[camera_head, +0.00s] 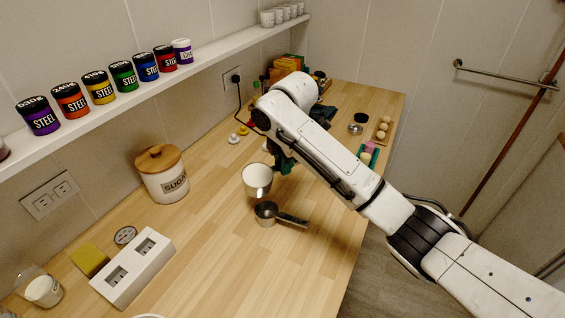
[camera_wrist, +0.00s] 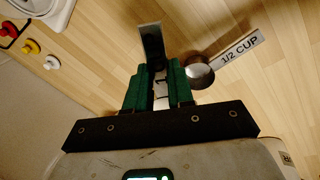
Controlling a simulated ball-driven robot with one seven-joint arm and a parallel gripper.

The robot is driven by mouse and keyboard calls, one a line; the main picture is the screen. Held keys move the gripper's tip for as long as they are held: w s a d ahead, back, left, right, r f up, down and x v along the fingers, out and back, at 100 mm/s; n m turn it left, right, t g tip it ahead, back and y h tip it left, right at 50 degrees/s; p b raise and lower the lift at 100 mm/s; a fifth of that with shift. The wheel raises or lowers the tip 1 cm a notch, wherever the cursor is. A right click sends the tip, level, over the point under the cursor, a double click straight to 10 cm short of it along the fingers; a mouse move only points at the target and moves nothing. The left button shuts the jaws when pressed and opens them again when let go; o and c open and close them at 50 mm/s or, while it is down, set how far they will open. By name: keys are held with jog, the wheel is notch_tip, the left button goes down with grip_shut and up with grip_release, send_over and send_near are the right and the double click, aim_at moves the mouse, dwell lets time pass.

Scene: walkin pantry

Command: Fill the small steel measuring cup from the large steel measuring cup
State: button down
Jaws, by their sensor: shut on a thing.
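The large measuring cup (camera_head: 257,180) is held up off the counter, just left of my gripper (camera_head: 283,166) in the head view. Its inside looks pale; I cannot tell the contents or exact tilt. My gripper's green fingers (camera_wrist: 160,88) are shut on its handle, whose dark end (camera_wrist: 152,45) sticks out past them in the wrist view. The cup's bowl is hidden there. The small steel measuring cup (camera_head: 265,212) sits on the counter just in front of the large one, handle pointing right. In the wrist view the small cup (camera_wrist: 200,74) lies right of the fingers, its handle marked 1/2 CUP.
A sugar jar (camera_head: 162,174) stands at the left by the wall. A white socket block (camera_head: 132,268), a yellow sponge (camera_head: 90,259) and a glass (camera_head: 43,290) are nearer. Eggs (camera_head: 382,128) and other goods lie at the far end. The counter right of the small cup is clear.

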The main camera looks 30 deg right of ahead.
jog(key=shift+s+f+t+b, duration=0.25)
jog(key=shift+t+b, duration=0.55)
jog(key=shift+b, duration=0.9)
jog(key=shift+s+f+t+b, duration=0.15)
jog(key=shift+f+t+b, duration=0.2)
jog(key=shift+t+b, duration=0.9)
jog(key=shift+s+b, duration=0.15)
jog(key=shift+b, duration=0.85)
jog(key=shift+r, duration=0.15)
jog(key=shift+b, duration=0.35)
jog(key=shift+t, duration=0.25)
jog(key=shift+s+t+b, duration=0.25)
jog(key=shift+t+b, duration=0.25)
jog(key=shift+b, duration=0.4)
jog(key=shift+f+t+b, duration=0.2)
jog(key=shift+t+b, duration=0.1)
jog(key=shift+b, duration=0.1)
jog(key=shift+s+r+t+b, duration=0.1)
jog(key=shift+s+t+b, duration=0.1)
jog(key=shift+t+b, duration=0.35)
dwell(0.7)
